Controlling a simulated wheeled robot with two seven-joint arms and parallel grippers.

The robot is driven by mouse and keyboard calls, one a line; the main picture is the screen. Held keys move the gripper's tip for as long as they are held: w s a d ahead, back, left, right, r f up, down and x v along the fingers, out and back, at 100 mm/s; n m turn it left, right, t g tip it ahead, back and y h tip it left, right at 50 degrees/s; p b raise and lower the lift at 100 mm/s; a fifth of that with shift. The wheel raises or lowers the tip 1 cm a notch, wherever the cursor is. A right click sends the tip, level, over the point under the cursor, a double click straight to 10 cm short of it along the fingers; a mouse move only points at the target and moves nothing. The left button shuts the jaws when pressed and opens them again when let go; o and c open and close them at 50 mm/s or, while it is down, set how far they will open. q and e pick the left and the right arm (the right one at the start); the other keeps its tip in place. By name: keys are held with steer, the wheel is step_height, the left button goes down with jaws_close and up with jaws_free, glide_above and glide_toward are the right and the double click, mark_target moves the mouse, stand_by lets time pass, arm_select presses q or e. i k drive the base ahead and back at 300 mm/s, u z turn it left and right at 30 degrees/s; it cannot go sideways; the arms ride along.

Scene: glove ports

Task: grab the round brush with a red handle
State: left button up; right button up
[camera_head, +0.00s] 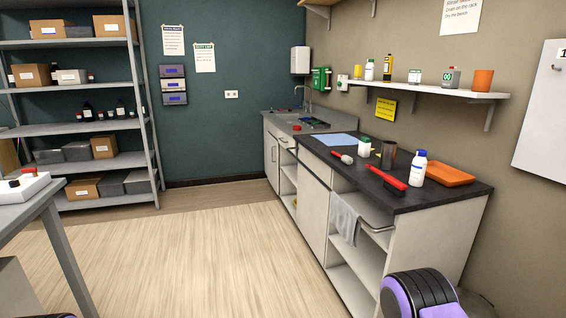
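On the dark counter (440,194) at the right, a small tool with a pale rounded head and a short red part (343,157) lies near the front edge. It may be the round brush, but it is too small to be sure. Nearer to me, a longer brush with a red handle (383,176) and dark bristles lies slantwise, next to a white bottle with a blue cap (418,168). Neither gripper shows. Only purple and black parts of my arms show at the bottom right and the bottom left corner.
A brown cup (388,155), a white jar with a green lid (364,146), an orange tray (447,174) and a blue mat (334,139) share the counter. A towel (345,218) hangs on its front. A grey table (40,198) stands left. The wooden floor between is clear.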

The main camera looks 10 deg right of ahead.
mark_target(348, 160)
steer(key=u, duration=0.25)
steer(key=i, duration=2)
steer(key=z, duration=1.5)
steer(key=i, duration=0.9)
steer(key=z, duration=0.9)
